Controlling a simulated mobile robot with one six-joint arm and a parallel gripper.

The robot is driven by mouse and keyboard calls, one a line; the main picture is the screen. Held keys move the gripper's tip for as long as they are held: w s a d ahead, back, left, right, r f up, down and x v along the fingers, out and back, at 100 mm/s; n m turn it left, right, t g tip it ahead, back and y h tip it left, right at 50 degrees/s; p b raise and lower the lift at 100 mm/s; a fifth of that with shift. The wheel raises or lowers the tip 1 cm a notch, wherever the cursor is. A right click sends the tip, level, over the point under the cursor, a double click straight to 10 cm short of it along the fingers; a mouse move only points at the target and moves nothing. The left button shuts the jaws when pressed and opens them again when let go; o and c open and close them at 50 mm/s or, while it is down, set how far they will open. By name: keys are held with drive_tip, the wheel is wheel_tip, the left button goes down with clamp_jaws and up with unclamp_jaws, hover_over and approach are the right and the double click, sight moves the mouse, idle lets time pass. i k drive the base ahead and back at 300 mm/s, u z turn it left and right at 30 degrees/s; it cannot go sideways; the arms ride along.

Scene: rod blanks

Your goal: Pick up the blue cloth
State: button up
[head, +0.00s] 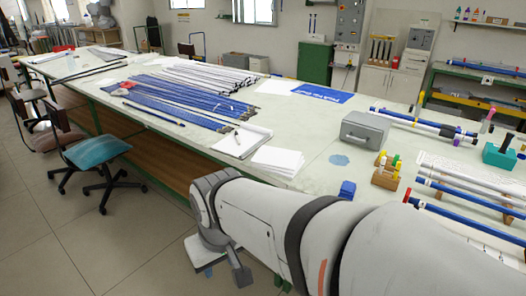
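A small, flat, pale blue patch with an uneven outline (339,160) lies on the long pale table (300,189), in front of a grey metal box; it looks like a cloth. A darker blue, blocky item (347,190) sits closer to me near the table's front edge; I cannot tell whether it is folded cloth or a solid block. My gripper (226,268) is low at the lower middle, off the front side of the table and apart from both blue items. Its fingers are small and partly hidden, so its opening is unclear.
The grey metal box (365,131) stands behind the pale patch. A wooden block with coloured pegs (386,171) is to the right. White papers (277,160) and blue rods (180,100) lie to the left. A blue chair (97,150) stands on the floor.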

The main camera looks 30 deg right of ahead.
sight(347, 189)
drive_tip(key=z, duration=0.85)
drive_tip(key=i, duration=1.25)
drive_tip(key=z, duration=0.95)
drive_tip(key=k, duration=0.7)
drive_tip(key=z, duration=0.15)
drive_tip(key=i, duration=0.75)
drive_tip(key=u, duration=0.1)
